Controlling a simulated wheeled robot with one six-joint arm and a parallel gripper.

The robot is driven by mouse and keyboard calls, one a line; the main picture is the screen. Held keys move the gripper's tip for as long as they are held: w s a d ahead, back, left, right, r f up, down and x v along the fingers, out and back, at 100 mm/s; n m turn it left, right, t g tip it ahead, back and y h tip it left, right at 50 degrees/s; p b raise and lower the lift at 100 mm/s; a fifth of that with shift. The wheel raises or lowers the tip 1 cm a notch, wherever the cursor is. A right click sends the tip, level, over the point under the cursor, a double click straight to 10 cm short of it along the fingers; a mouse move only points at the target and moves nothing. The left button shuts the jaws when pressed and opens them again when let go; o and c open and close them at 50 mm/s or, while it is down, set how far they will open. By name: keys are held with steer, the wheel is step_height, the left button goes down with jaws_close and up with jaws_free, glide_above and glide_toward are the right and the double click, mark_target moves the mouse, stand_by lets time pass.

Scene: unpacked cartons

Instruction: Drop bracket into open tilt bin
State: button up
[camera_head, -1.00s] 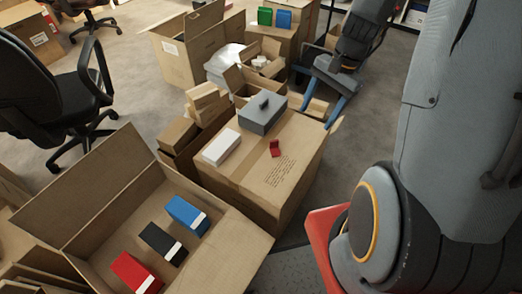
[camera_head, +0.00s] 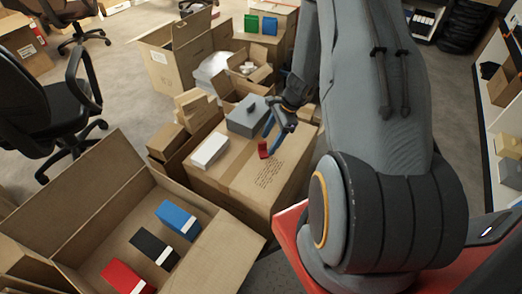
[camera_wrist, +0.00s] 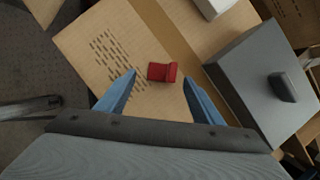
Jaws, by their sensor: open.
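A small red bracket (camera_head: 263,149) lies on top of a closed cardboard carton (camera_head: 236,180). It also shows in the wrist view (camera_wrist: 162,72), lying between and just beyond my fingertips. My gripper (camera_head: 274,128) has blue fingers and is open and empty, above the carton close to the bracket. In the wrist view the two fingers (camera_wrist: 158,82) are spread on either side of the bracket, apart from it. A grey lidded box with a dark knob (camera_head: 247,117) stands on the same carton behind the bracket. I cannot tell which thing is the tilt bin.
A white box (camera_head: 210,150) lies on the carton left of the bracket. An open carton (camera_head: 97,225) at front left holds blue, black and red boxes. More cartons stand behind, and office chairs (camera_head: 45,110) are at left.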

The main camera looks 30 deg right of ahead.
mark_target(261, 153)
steer(key=x, duration=0.5)
steer(key=shift+w+a, duration=0.2)
steer(key=shift+w, duration=0.05)
steer(key=c, duration=1.2)
steer(key=shift+r, duration=0.1)
